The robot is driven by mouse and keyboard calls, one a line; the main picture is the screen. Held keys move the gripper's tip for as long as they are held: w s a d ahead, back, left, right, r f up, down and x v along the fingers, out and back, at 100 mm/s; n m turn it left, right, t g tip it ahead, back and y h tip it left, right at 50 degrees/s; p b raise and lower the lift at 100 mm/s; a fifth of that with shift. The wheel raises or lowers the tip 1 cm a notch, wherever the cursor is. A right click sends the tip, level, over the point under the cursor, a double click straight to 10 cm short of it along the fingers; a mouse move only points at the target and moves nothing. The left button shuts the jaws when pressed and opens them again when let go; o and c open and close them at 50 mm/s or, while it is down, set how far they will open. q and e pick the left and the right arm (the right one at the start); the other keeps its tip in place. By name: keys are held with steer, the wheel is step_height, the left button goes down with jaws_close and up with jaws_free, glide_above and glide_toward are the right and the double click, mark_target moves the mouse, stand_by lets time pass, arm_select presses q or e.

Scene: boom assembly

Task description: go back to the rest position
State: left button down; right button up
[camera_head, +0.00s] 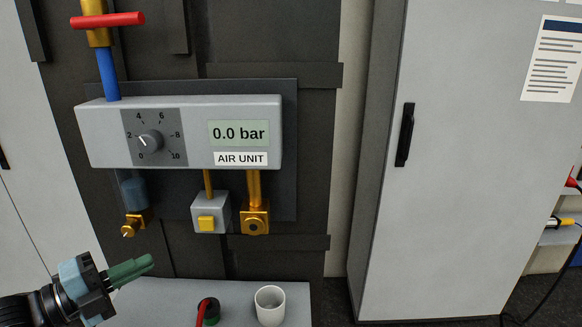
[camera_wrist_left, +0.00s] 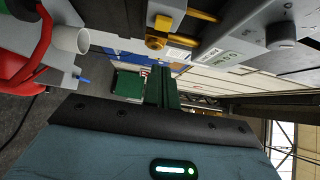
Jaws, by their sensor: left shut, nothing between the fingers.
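My left gripper (camera_head: 131,268) is at the lower left of the head view, its green fingers together and empty. It is in front of and below the air unit, pointing right, and touches nothing that I can see. In the left wrist view its green fingers (camera_wrist_left: 162,88) also show closed. The grey air unit (camera_head: 190,158) hangs on the dark wall panel, with a knob (camera_head: 151,141) and a display (camera_head: 239,133) reading 0.0 bar. My right gripper is in neither view.
A red-handled valve (camera_head: 106,20) sits on a blue pipe above the unit. A white cup (camera_head: 270,304) and a red hose end (camera_head: 206,310) are on the shelf (camera_head: 150,300). A grey cabinet (camera_head: 450,200) stands right.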

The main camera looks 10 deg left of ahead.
arm_select(q)
steer(key=s+a+f+n+y, duration=0.2)
steer(key=a+f+n, duration=0.1)
steer(key=f, duration=0.2)
steer(key=s+a+f+n+y, duration=0.3)
steer(key=f, duration=0.3)
steer(key=s+d+f+n+g+y+p, duration=0.1)
steer(key=s+d+f+n+g+y, duration=0.1)
steer(key=s+f+n, duration=0.45)
steer(key=s+d+f+n+g+y, duration=0.1)
steer(key=s+f+n, duration=0.2)
steer(key=f, duration=0.6)
steer(key=s+d+f+n+g, duration=0.1)
steer(key=s+d+f+n, duration=0.1)
steer(key=d, duration=0.4)
steer(key=s+d+f+n+g, duration=0.1)
steer(key=s+d+f+n, duration=0.1)
steer(key=d+f, duration=0.3)
steer(key=s+d+f+n+g+p, duration=0.1)
steer(key=s+d+f+n, duration=0.2)
steer(key=d, duration=0.5)
steer(key=shift+s+d+f, duration=0.25)
steer(key=shift+s+f, duration=0.2)
steer(key=shift+s, duration=0.1)
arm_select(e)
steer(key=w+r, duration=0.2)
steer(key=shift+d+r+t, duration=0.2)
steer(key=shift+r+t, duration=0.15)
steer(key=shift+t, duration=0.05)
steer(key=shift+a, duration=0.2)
